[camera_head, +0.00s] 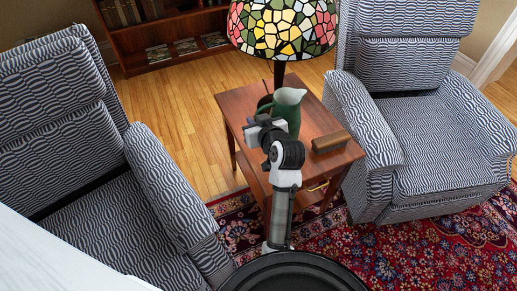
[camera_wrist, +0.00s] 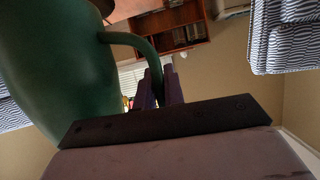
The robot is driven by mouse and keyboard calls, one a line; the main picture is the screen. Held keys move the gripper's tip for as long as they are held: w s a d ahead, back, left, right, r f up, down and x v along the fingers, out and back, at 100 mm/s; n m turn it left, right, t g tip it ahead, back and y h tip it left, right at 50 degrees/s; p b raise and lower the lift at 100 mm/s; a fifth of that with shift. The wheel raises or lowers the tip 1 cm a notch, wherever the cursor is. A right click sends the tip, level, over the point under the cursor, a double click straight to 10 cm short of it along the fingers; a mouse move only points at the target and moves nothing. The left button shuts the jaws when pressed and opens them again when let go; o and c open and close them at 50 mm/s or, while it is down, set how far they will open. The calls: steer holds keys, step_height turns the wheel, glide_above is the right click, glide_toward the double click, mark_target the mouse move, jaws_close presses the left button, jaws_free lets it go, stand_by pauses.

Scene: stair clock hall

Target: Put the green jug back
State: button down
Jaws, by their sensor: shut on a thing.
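The green jug (camera_head: 289,111) with a pale spout stands upright over the small wooden side table (camera_head: 315,112), between two armchairs. I cannot tell whether its base touches the tabletop, as my arm hides it. My gripper (camera_head: 259,119) is at the jug's left side, where its dark handle is. In the wrist view the jug body (camera_wrist: 60,70) fills the left, and its handle curves down between the fingers of my gripper (camera_wrist: 160,88), which is shut on it.
A stained-glass lamp (camera_head: 283,28) rises behind the jug. A brown block-like object (camera_head: 331,141) lies on the table's right part. Patterned armchairs stand left (camera_head: 158,195) and right (camera_head: 425,140). A low bookcase (camera_head: 165,35) is behind, and a red patterned rug (camera_head: 420,245) lies in front.

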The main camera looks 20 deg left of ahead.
step_height(320, 180, down, 12)
steer(key=shift+f, duration=0.25)
stand_by(0.4)
steer(key=c, duration=1.9)
jaws_free()
steer(key=shift+f, duration=0.25)
steer(key=shift+c, duration=0.2)
steer(key=o, duration=0.4)
steer(key=shift+o, duration=0.2)
steer(key=shift+r, duration=0.15)
